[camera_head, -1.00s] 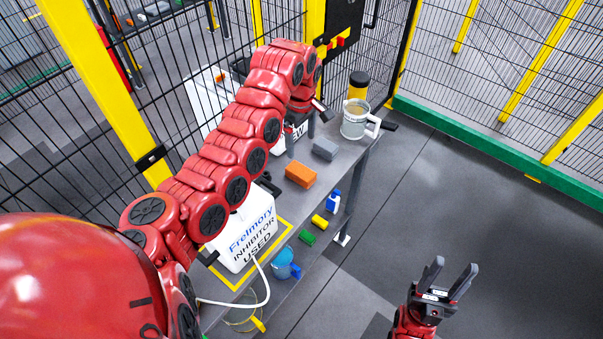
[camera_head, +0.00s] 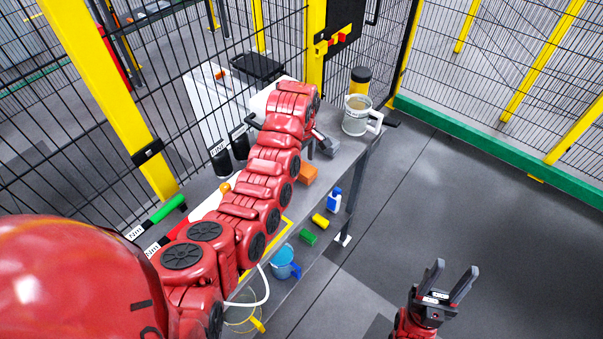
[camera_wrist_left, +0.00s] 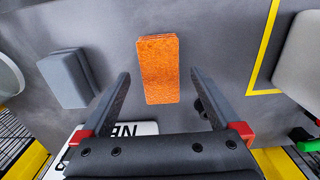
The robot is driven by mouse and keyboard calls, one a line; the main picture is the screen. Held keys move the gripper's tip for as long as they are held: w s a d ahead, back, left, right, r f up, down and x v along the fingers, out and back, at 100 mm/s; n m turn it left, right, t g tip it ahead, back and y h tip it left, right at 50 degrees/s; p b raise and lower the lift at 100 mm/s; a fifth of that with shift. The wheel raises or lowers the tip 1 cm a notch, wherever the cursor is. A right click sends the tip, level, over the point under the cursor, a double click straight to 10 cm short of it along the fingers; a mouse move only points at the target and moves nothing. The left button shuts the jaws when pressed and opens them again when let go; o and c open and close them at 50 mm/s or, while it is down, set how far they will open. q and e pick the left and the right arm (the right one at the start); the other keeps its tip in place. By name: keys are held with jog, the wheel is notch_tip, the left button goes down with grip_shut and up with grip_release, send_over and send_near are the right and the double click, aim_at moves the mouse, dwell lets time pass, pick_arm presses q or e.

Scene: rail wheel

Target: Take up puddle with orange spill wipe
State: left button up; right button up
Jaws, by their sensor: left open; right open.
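The orange spill wipe (camera_head: 308,175) is a flat orange block on the grey bench, partly covered by my left arm in the head view. In the left wrist view the orange spill wipe (camera_wrist_left: 158,82) lies between and beyond the fingertips of my left gripper (camera_wrist_left: 159,74). That gripper is open and empty, pointing down at the bench; whether it touches the wipe cannot be told. My right gripper (camera_head: 450,284) is open and empty over the floor at the lower right. I cannot make out a puddle in these views.
A grey block (camera_wrist_left: 66,78) lies left of the wipe. Blue, yellow and green items and a blue cup (camera_head: 284,264) sit on the lower shelf. Mesh fence borders the bench; floor at right is clear.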

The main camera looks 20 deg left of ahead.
aim_at(302, 166)
pick_arm(q)
jog(key=shift+f+p, duration=0.55)
jog(key=shift+p, duration=0.25)
jog(key=shift+f, duration=0.5)
jog(key=c, duration=1.4)
jog(key=shift+c, duration=0.2)
jog(key=shift+r, duration=0.4)
notch_tip(302, 166, up, 8)
jog(key=shift+a+f+p, duration=0.1)
jog(key=shift+f+p, duration=0.15)
jog(key=shift+p, duration=0.7)
jog(key=shift+r, duration=0.8)
